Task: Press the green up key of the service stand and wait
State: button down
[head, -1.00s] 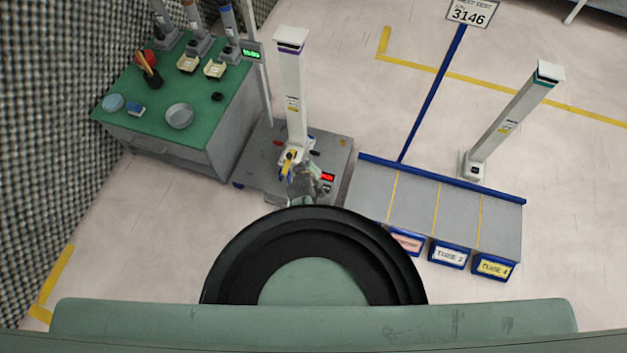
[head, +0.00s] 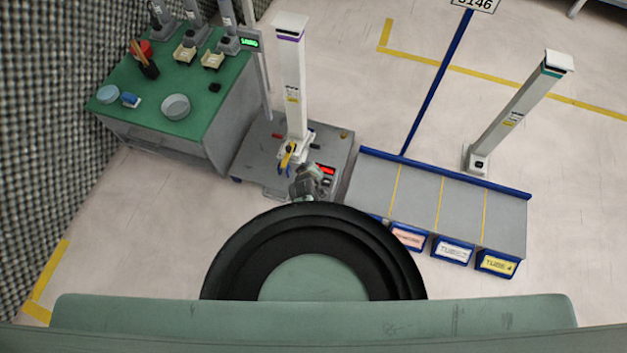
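The service stand (head: 258,163) is a low grey platform with a tall white column (head: 293,85) with a purple band near its top. A yellow and blue part (head: 288,155) sits at the column's foot. A small red-lit display (head: 325,169) is on the stand's right side, with dark controls below it. I cannot make out the green up key; it may be too small or hidden by my arm. My gripper (head: 305,178) is over the stand's near part, just left of the display. Its fingers are too small and covered to read, and contact cannot be told.
A green-topped bench (head: 140,118) with dishes and tools stands left of the stand, with a green-lit display (head: 250,44) at its corner. A grey rack (head: 420,205) with labelled blue bins (head: 453,250) is on the right. Another white column (head: 518,115) stands behind it.

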jog(key=shift+f+b, duration=1.5)
jog(key=shift+f, duration=0.8)
jog(key=shift+f, duration=0.15)
